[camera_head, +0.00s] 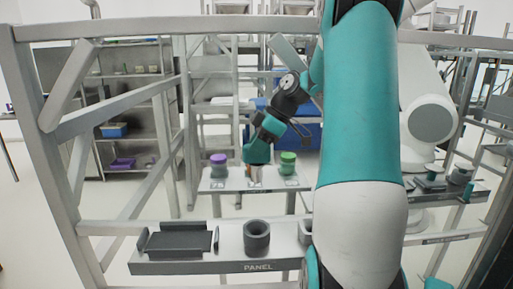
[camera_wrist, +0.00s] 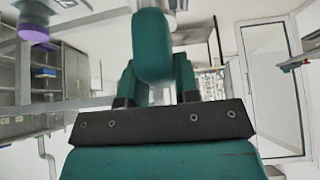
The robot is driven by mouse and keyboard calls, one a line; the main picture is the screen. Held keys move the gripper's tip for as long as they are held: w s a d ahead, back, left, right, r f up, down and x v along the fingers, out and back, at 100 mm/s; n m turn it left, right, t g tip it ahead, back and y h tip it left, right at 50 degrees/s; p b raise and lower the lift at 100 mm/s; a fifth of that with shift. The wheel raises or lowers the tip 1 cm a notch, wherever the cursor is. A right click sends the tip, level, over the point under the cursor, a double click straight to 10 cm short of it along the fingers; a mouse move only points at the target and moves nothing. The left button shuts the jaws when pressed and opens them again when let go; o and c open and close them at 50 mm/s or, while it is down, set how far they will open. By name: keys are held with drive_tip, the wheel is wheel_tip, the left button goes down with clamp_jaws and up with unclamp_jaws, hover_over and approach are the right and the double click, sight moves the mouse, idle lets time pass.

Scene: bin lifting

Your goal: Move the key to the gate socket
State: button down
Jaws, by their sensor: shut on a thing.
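My gripper (camera_head: 257,155) is teal and points down over the middle of the far shelf, between a purple-topped key (camera_head: 218,160) and a green-topped key (camera_head: 288,158). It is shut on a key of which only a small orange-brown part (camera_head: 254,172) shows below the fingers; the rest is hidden. Whether that key is clear of the shelf cannot be told. The purple top also shows in the wrist view (camera_wrist: 33,33). A dark grey round socket (camera_head: 257,237) stands open at the top on the nearer panel; I cannot read whether it is the gate socket.
The near panel (camera_head: 258,267) also carries a dark grey tray (camera_head: 178,241) and another grey round part (camera_head: 305,231), partly hidden by my arm. A metal frame (camera_head: 130,120) surrounds the near area. Small items sit on a right-hand shelf (camera_head: 440,237).

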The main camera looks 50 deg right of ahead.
drive_tip(key=shift+r+p, duration=1.95)
drive_tip(key=shift+r, duration=0.65)
